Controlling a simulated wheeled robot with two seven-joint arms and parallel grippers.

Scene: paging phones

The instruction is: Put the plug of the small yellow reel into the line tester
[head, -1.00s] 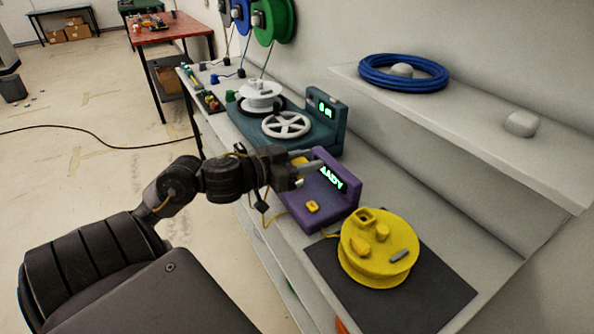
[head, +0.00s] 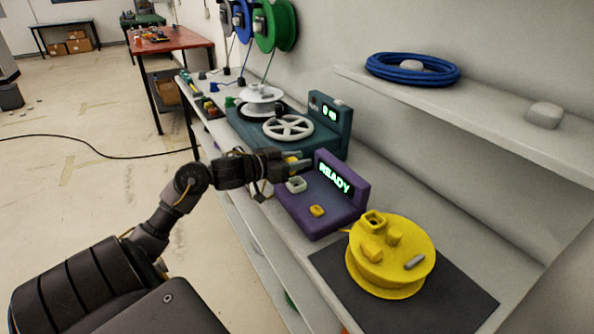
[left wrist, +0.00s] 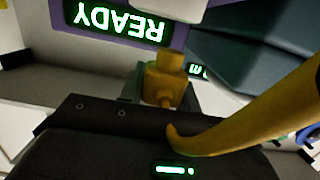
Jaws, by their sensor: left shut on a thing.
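The line tester (head: 338,205) is a purple unit with a lit "READY" display; its display (left wrist: 115,20) is upside down in the left wrist view. On its deck are a pale socket-like block (head: 297,185) and a small yellow block (head: 317,211). The yellow reel (head: 390,262) lies on a dark mat (head: 440,300) to the right of the tester. My left gripper (head: 300,163) is shut on a yellow plug (left wrist: 165,80), held above the tester's back left part, apart from the pale block. A thick yellow cord (left wrist: 255,115) shows beside it. My right gripper is out of view.
A teal machine (head: 325,140) with a white handwheel (head: 288,127) stands just behind the tester. A shelf (head: 480,125) with a blue cable coil (head: 412,69) overhangs on the right. Hanging spools (head: 275,25) and a red table (head: 170,40) are farther back.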

